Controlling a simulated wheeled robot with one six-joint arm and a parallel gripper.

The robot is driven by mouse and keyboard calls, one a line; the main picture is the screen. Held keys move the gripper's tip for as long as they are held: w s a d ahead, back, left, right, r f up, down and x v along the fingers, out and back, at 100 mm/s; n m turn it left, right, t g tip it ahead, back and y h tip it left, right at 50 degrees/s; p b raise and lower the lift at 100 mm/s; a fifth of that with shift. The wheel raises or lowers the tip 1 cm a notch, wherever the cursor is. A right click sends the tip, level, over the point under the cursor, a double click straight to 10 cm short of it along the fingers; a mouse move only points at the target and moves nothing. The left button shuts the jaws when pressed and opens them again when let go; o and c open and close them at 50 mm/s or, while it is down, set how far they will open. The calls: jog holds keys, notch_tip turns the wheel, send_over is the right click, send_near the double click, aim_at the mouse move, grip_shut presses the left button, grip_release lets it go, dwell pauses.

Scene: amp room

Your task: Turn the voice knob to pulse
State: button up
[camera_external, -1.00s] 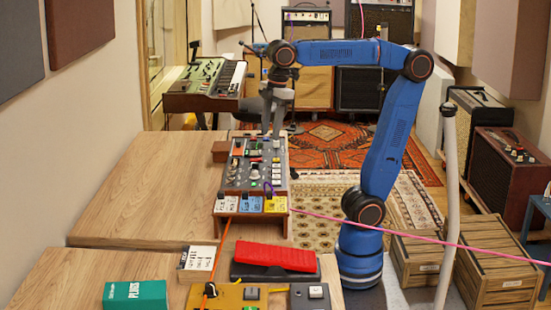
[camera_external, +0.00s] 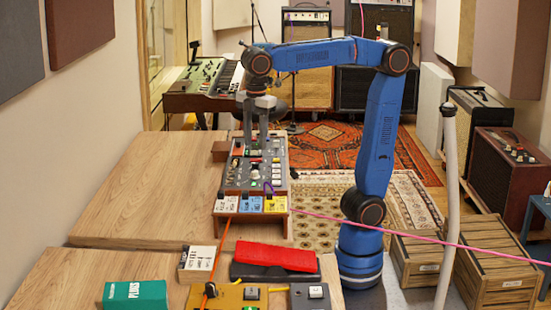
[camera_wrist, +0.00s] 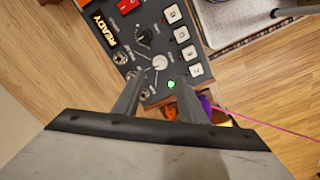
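The dark control panel (camera_external: 232,180) lies on the wooden bench. In the wrist view its face (camera_wrist: 122,68) shows a light grey knob (camera_wrist: 160,62) with white lines fanning out from it, and a black knob (camera_wrist: 143,37) above. The small labels are too blurred to read, so which one is the voice knob and where it points cannot be told. My gripper (camera_wrist: 155,76) is open and empty, its fingers pointing down over the panel. The grey knob appears just past the gap between the fingertips, apparently untouched. My gripper also shows above the panel's far end in the external view (camera_external: 257,134).
White buttons (camera_wrist: 181,34), a red switch (camera_wrist: 128,6) and a lit green lamp (camera_wrist: 171,84) surround the knobs. Yellow and blue boxes (camera_external: 250,204) stand at the panel's near end. A pink cable (camera_external: 390,230) runs right. The wooden bench (camera_external: 150,190) is clear to the left.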

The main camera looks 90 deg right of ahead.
aim_at(255, 171)
notch_tip(255, 171, down, 10)
jog(key=shift+w+d+f, duration=0.1)
jog(key=shift+w, duration=0.05)
dwell(0.3)
grip_shut()
